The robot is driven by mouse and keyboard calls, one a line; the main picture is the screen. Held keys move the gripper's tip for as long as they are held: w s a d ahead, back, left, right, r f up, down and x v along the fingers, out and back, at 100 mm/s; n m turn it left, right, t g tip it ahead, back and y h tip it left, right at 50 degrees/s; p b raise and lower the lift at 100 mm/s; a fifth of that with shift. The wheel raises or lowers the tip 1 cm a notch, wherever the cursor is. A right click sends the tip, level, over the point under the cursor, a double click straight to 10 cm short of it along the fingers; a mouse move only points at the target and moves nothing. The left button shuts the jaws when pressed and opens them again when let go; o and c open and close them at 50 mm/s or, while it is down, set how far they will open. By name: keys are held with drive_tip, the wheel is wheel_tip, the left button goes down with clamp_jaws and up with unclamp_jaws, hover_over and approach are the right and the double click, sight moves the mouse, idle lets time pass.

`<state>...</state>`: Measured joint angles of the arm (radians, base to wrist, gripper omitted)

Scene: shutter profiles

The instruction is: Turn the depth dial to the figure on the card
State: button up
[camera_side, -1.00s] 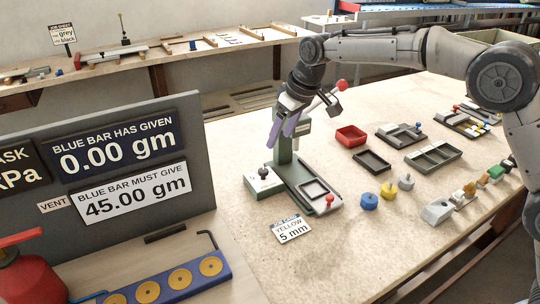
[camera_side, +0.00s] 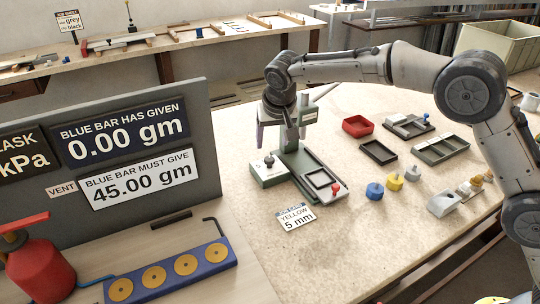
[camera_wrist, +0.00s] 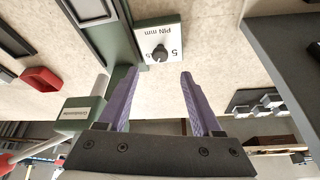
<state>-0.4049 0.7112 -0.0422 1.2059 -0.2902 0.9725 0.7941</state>
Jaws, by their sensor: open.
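The depth dial is a dark round knob (camera_side: 269,161) on a white-topped box (camera_side: 269,173) beside the green press (camera_side: 298,160). In the wrist view the knob (camera_wrist: 160,53) sits just beyond and between my fingertips, apart from both. The box's lettering reads "PIN mm" upside down, with a 5 beside the knob; the knob's exact setting is too small to tell. The job card (camera_side: 296,217) reads "YELLOW 5 mm" and lies in front of the press. My gripper (camera_wrist: 160,73) is open and empty, its purple fingers pointing at the dial.
A red tray (camera_side: 357,126), dark trays (camera_side: 378,152) and blue, yellow and grey knobbed pieces (camera_side: 394,182) stand right of the press. The press post is close to my fingers. A grey display board (camera_side: 213,150) stands at left.

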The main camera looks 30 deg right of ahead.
sight(270, 159)
drive_tip(key=x, duration=0.8)
drive_tip(key=shift+w, duration=0.1)
clamp_jaws()
